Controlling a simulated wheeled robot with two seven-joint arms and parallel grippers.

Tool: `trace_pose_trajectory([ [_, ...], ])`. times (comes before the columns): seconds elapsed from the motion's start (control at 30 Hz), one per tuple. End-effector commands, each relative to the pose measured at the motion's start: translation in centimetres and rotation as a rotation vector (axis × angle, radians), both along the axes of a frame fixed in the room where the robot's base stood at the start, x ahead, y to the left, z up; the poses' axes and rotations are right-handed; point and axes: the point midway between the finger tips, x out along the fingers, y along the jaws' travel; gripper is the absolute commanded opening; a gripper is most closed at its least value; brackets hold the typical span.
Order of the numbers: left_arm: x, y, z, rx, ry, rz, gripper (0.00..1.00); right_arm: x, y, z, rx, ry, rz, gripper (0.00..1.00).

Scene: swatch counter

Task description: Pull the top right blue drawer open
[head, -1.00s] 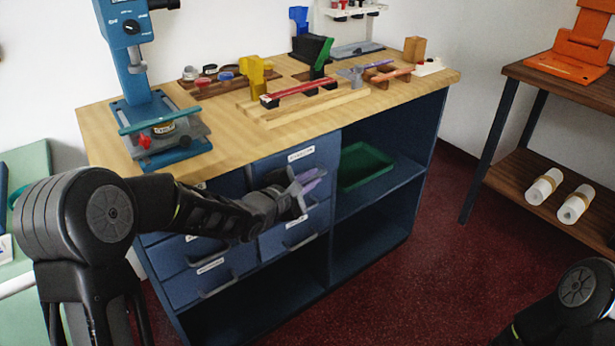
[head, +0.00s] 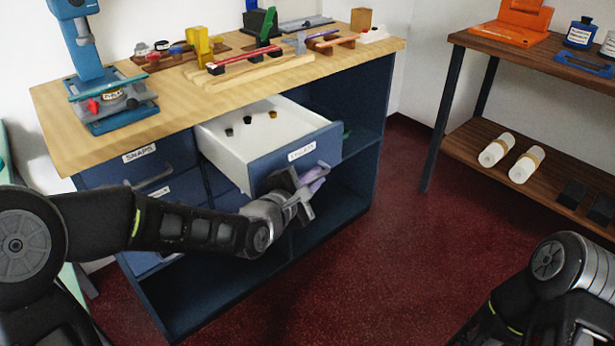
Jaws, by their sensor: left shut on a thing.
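The top right blue drawer (head: 268,166) stands well out of the cabinet, its white inside showing with a few small dark and brass-coloured pieces in it. A white label sits on its blue front; the lettering is too small to read surely. My left gripper (head: 312,186) is at the drawer's front, shut on its handle, which the fingers mostly hide. My right arm (head: 560,285) shows at the lower right; its gripper is out of the picture.
The blue cabinet has a wooden top (head: 180,100) carrying a blue press (head: 100,85) and wooden racks of tools. A drawer labelled SNAPS (head: 139,153) is shut at the left. A dark wooden shelf unit (head: 500,150) stands at the right, with open red floor (head: 400,240) between.

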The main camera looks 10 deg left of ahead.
Motion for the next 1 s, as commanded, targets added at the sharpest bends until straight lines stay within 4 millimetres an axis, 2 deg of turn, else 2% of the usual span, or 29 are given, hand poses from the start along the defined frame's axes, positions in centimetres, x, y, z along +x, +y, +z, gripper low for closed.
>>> trace_pose_trajectory([
  [0.4, -0.1, -0.1, 0.0, 0.001, 0.001, 0.000, 0.00, 0.1, 0.0, -0.1, 0.000, -0.001, 0.000, 0.36],
  [0.43, -0.1, -0.1, 0.0, 0.001, 0.001, 0.000, 0.11, 0.1, 0.0, -0.1, 0.000, -0.001, 0.000, 0.36],
  [0.53, -0.1, -0.1, 0.0, 0.001, 0.001, 0.000, 0.19, 0.0, 0.0, -0.1, 0.000, -0.001, 0.000, 0.36],
  [0.83, -0.2, -0.1, 0.1, 0.000, 0.000, 0.001, 0.19, 0.0, 0.0, 0.0, 0.000, -0.001, 0.000, 0.36],
  [1.0, -1.6, 0.5, 0.5, 0.000, 0.000, 0.002, 0.19, 0.0, 0.0, 0.2, 0.000, 0.000, 0.000, 0.36],
])
